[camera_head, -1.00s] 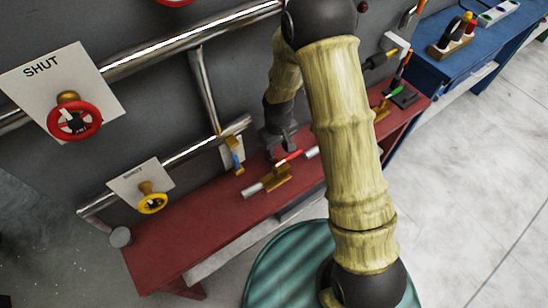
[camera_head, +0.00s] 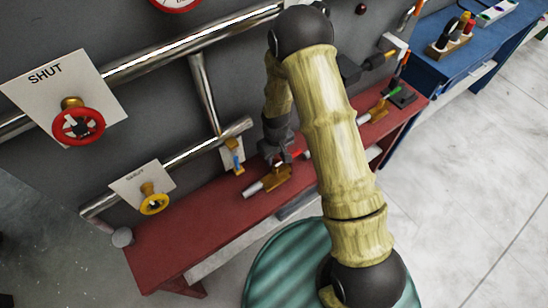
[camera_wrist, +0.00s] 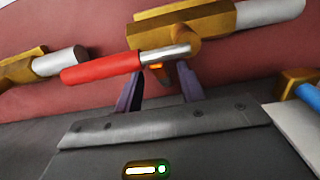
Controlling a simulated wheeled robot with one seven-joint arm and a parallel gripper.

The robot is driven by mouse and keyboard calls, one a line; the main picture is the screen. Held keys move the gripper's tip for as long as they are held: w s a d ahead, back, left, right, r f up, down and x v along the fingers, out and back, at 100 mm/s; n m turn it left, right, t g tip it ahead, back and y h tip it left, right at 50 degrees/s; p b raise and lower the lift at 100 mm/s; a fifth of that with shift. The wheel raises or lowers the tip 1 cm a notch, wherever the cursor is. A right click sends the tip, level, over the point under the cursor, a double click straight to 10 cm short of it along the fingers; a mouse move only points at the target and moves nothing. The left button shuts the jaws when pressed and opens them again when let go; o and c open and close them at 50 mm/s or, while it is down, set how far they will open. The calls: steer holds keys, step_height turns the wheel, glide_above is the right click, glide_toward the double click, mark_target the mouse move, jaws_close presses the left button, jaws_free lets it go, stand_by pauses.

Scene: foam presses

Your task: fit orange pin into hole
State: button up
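My gripper (camera_wrist: 160,85) is at the bottom of the wrist view, its two dark purple fingers apart. They point at a brass valve (camera_wrist: 165,30) with a red-handled lever (camera_wrist: 100,68). A small orange patch (camera_wrist: 184,73) shows between the fingertips; I cannot tell whether it is the pin or part of the valve. In the head view my gripper (camera_head: 277,153) is just above the same brass valve (camera_head: 274,182) on the red bench and hides part of the lever. An upright orange stick (camera_head: 404,62) shows by a dark block at the bench's far end. No hole is clearly visible.
The red bench (camera_head: 195,225) runs along a grey wall with pipes, a red wheel (camera_head: 77,126) and a yellow wheel (camera_head: 154,204). A blue-handled valve (camera_head: 234,155) is left of my gripper. A green-handled valve (camera_head: 375,112) and a blue table (camera_head: 440,70) are at right.

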mark_target(275, 159)
steer(key=shift+s, duration=0.2)
jaws_close()
steer(key=shift+w+r, duration=0.1)
steer(key=shift+r, duration=0.5)
steer(key=r, duration=0.3)
steer(key=r+b, duration=0.1)
steer(key=r, duration=0.2)
steer(key=shift+s+a+b, duration=0.15)
steer(key=shift+s+b, duration=0.05)
steer(key=shift+b, duration=0.1)
steer(key=s+a+b, duration=0.2)
steer(key=s+a, duration=0.1)
steer(key=s, duration=0.5)
steer(key=s+a+b, duration=0.2)
steer(key=s+a, duration=0.2)
steer(key=s, duration=0.4)
steer(key=shift+a, duration=0.25)
steer(key=shift+w, duration=0.1)
